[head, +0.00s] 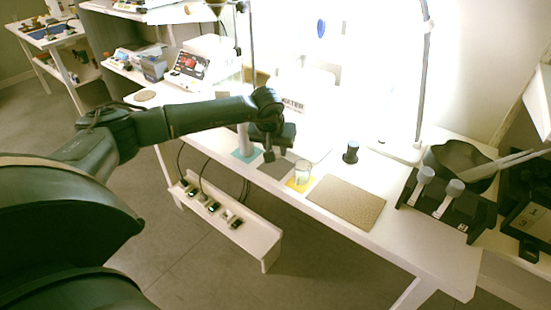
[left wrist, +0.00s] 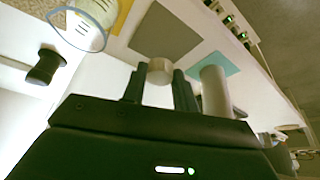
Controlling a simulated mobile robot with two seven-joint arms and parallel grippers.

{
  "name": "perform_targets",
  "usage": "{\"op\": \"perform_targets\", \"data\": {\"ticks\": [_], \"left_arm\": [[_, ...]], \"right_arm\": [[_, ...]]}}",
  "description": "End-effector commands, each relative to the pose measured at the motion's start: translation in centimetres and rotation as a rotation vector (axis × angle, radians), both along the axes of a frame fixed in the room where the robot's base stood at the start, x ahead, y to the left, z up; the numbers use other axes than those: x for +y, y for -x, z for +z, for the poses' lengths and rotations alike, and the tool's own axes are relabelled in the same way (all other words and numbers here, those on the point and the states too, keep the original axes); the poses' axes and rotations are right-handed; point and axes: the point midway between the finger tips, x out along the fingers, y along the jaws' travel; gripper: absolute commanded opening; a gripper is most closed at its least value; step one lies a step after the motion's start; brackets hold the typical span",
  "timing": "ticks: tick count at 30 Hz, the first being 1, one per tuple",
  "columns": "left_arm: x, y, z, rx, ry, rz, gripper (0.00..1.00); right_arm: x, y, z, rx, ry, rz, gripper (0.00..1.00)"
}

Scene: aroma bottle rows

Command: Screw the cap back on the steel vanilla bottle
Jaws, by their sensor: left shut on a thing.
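My left gripper (head: 269,155) is above the table over the grey mat (head: 276,169). In the left wrist view, my left gripper (left wrist: 158,88) is shut on a round silvery cap (left wrist: 159,68) between its two dark fingers. A pale cylindrical bottle (head: 243,138) stands on the teal mat (head: 245,156), just left of the gripper in the head view. It also shows right of the fingers in the left wrist view (left wrist: 214,92). The cap is apart from the bottle. No label on the bottle can be read. My right gripper is not in view.
A clear glass beaker (head: 302,174) stands on a yellow mat, right of the grey mat. A brown board (head: 346,201) lies bare farther right. A dark small bottle (head: 350,153) stands behind. A black rack (head: 447,206) holds grey-topped items. A lamp post rises at the back.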

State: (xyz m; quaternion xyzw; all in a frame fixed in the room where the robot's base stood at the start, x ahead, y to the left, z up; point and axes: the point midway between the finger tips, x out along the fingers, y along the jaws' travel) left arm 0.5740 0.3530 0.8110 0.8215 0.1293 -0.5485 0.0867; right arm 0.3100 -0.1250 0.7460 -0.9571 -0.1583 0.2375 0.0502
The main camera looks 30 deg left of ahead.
Motion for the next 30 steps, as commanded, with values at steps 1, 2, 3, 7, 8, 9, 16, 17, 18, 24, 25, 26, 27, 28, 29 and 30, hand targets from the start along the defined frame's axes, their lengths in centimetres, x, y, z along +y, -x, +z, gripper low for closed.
{"op": "perform_targets", "data": {"ticks": [1, 2, 3, 7, 8, 9, 16, 17, 18, 24, 25, 26, 27, 28, 29, 30], "left_arm": [[0.0, -0.1, 1.2, -0.004, 0.000, 0.000, 0.08], [0.0, -0.1, 1.8, -0.004, 0.000, 0.000, 0.08], [0.0, -0.1, 2.6, -0.004, -0.001, -0.001, 0.08], [0.0, 0.0, 4.4, -0.002, 0.000, 0.000, 0.08], [0.0, 0.0, 4.6, -0.001, -0.001, -0.001, 0.08], [0.0, 0.0, 4.9, -0.001, -0.001, -0.001, 0.08], [0.0, 0.0, 5.4, 0.000, 0.000, -0.001, 0.08], [0.0, 0.0, 5.4, 0.000, 0.000, -0.001, 0.08], [0.0, 0.0, 5.4, 0.000, 0.000, -0.001, 0.08], [-0.5, 0.2, 5.4, 0.001, 0.001, -0.008, 0.08], [-0.9, 0.4, 5.5, 0.002, 0.002, -0.016, 0.08], [-1.5, 0.6, 5.6, 0.002, 0.003, -0.026, 0.08], [-2.6, 1.1, 5.9, 0.002, 0.005, -0.044, 0.08], [-3.5, 1.6, 6.1, 0.004, 0.007, -0.060, 0.08], [-4.6, 2.2, 6.3, 0.006, 0.008, -0.077, 0.08], [-6.0, 3.1, 6.7, 0.006, 0.011, -0.103, 0.08]], "right_arm": [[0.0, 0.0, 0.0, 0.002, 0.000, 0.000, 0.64], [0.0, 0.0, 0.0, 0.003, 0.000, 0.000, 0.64], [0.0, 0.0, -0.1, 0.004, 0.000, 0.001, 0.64], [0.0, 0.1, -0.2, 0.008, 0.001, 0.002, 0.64], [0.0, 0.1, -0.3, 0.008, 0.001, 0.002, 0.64], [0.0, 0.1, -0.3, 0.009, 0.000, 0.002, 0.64], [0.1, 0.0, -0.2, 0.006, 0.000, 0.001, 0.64], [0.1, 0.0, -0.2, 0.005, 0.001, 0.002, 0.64], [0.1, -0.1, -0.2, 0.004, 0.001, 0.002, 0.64], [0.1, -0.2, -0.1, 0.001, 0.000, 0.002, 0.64], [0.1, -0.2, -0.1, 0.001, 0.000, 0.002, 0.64], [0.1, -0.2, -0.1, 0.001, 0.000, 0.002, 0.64], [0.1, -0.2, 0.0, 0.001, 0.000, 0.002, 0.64], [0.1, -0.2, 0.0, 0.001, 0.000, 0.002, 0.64], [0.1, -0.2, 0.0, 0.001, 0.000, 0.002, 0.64], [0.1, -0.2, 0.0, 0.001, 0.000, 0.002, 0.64]]}}
